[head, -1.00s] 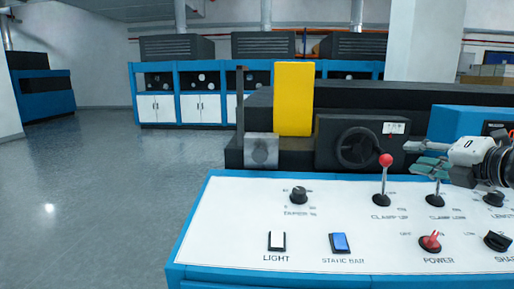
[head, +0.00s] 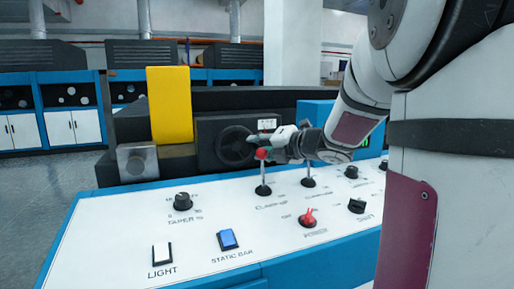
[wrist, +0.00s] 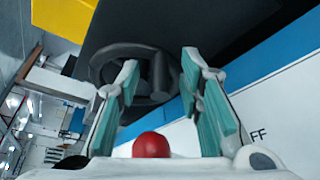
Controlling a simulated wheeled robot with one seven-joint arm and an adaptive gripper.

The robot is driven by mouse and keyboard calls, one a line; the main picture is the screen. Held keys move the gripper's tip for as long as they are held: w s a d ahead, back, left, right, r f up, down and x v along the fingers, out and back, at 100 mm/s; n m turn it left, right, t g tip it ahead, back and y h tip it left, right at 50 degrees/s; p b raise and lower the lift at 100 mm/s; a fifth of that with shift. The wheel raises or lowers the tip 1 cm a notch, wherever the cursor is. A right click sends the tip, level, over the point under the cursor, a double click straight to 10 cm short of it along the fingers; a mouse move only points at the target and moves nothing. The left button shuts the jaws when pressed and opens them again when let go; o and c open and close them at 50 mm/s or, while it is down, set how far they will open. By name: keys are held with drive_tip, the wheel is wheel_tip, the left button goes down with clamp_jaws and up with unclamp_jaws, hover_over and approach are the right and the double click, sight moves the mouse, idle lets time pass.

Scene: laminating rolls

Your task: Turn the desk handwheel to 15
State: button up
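The black handwheel (head: 235,146) is on the front of the dark machine block behind the white control desk. In the wrist view the handwheel (wrist: 106,55) lies ahead of my fingers, and a dark upright grip shows between them. My gripper (head: 268,143) is at the right of the wheel in the head view, above the levers. In the wrist view my gripper (wrist: 160,62) is open, its green pads apart with nothing held. Whether a finger touches the wheel cannot be told. I cannot read a number for the wheel's setting.
A red-balled lever (head: 262,154) stands just under my gripper; its ball (wrist: 151,145) shows low in the wrist view. A second lever (head: 308,182) stands to its right. A yellow block (head: 170,104) rises left of the wheel. The desk (head: 120,230) carries knobs and switches.

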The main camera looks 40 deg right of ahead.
clamp_jaws()
drive_tip(key=shift+f+m+y, duration=0.3)
drive_tip(key=shift+f+m, duration=0.2)
drive_tip(key=shift+f, duration=0.05)
drive_tip(key=shift+f+m+t+b, duration=0.3)
drive_tip(key=shift+m+t+b, duration=0.2)
drive_tip(key=shift+m, duration=0.2)
unclamp_jaws()
drive_tip(key=shift+s, duration=0.15)
drive_tip(key=s+d+r, duration=0.1)
drive_tip(key=s, duration=1)
drive_tip(key=shift+s+r, duration=0.3)
